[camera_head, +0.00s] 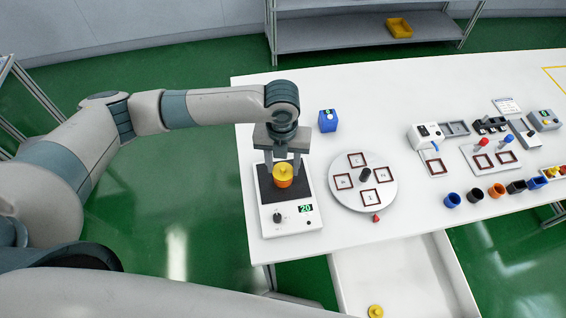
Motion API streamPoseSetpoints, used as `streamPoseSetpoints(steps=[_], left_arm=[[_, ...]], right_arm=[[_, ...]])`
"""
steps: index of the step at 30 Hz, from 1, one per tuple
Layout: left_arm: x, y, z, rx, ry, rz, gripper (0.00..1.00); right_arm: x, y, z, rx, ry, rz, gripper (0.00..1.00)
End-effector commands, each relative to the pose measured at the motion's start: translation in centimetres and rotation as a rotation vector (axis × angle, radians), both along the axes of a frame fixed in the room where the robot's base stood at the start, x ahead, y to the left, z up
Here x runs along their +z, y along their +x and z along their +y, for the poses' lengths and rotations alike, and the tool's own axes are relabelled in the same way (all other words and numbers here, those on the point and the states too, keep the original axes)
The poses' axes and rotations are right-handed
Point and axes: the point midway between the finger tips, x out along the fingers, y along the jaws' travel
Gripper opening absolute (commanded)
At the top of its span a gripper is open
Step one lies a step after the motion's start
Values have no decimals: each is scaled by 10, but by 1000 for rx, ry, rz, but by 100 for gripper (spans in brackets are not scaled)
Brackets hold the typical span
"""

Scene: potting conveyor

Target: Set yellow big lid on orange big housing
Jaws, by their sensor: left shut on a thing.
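My left gripper (283,171) points straight down over the scale (291,218), with a finger on each side of the yellow big lid (284,170). It is shut on the lid. The orange big housing (283,183) stands upright on the dark plate of the scale, directly under the lid. The lid appears to sit on the housing's top; a small gap cannot be ruled out. The fingers partly hide the sides of the lid. My right gripper is not in view.
A blue box (327,121) stands right of the scale. Several cups, including an orange one (497,190), line the table's right front. A white bin (400,275) below holds a yellow piece (376,311).

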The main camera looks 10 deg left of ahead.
Motion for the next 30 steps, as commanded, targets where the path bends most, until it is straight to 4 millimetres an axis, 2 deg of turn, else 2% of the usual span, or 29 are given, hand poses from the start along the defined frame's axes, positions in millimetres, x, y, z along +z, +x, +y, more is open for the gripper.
streamPoseSetpoints(steps=[30], left_arm=[[-2, 0, 0, 0, 0, 0, 23]], right_arm=[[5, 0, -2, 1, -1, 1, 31]])
